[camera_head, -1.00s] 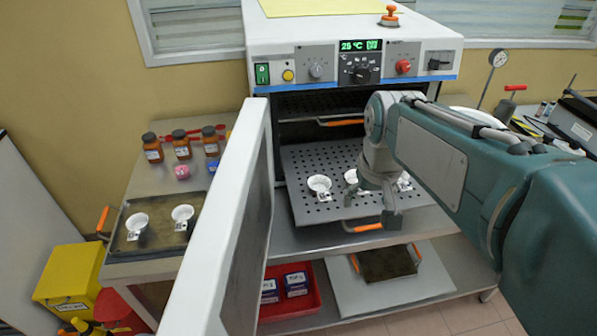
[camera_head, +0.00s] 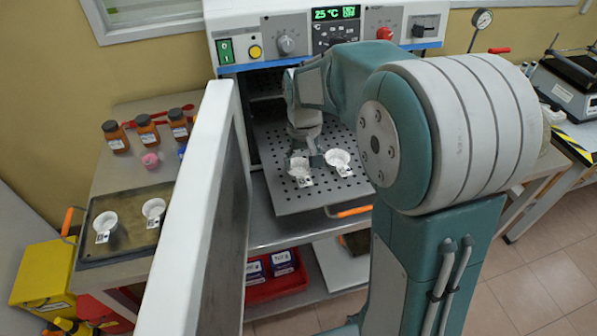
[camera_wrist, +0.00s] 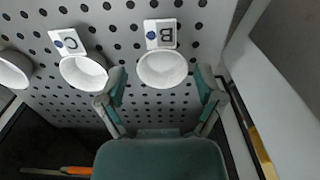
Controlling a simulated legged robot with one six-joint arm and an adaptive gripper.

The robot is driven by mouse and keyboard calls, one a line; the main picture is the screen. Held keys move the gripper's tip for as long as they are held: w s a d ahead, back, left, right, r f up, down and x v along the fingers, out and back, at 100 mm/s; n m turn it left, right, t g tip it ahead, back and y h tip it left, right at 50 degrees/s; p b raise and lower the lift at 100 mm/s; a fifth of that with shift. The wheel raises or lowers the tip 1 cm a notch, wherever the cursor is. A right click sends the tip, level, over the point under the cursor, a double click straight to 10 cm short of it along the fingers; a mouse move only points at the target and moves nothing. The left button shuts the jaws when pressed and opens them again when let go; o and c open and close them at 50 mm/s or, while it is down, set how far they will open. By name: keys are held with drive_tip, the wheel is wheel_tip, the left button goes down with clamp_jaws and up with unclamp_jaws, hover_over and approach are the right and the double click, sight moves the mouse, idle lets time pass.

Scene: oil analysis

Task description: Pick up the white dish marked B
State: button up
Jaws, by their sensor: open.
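The white dish marked B (camera_wrist: 162,69) sits upright on the perforated tray, its tag reading B in the wrist view. By layout, it is the leftmost tray dish (camera_head: 299,171) in the head view, where the tag is too small to read. My gripper (camera_wrist: 160,82) is open and empty. Its two fingers are to either side of dish B's rim in the wrist view; contact cannot be judged. In the head view, my gripper (camera_head: 304,156) is low over the tray, just behind that dish.
Dish C (camera_wrist: 84,72) is beside it; another white dish (camera_wrist: 12,70) is cut off at the left. The perforated tray (camera_head: 300,203) extends from the oven. The open oven door (camera_head: 205,190) stands close on the left. Two more dishes sit on a dark tray (camera_head: 125,235).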

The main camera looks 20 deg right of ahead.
sight(302, 177)
wheel_tip(302, 177, down, 5)
drive_tip(key=shift+s, duration=0.15)
drive_tip(key=shift+a, duration=0.1)
clamp_jaws()
